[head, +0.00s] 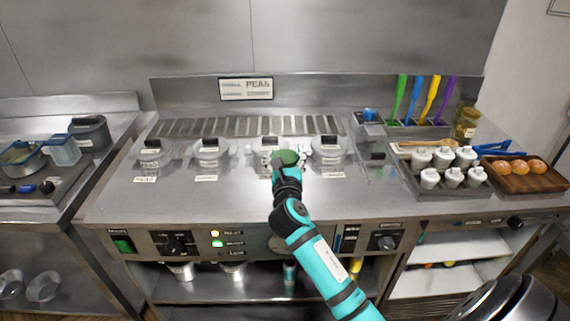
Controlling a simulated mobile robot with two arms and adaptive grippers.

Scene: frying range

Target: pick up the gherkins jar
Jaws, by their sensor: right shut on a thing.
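My right gripper (287,168) reaches over the steel counter from the lower right and is shut on a round thing with a green top (289,156). This appears to be the gherkins jar; its body is mostly hidden by the gripper and no label on it can be read. It is in front of the row of lidded clear containers, close to the third one. I cannot tell whether it touches the counter. My left gripper is not in view.
Lidded containers (211,152) stand left and right (327,150) of the gripper. The counter's front left is clear.

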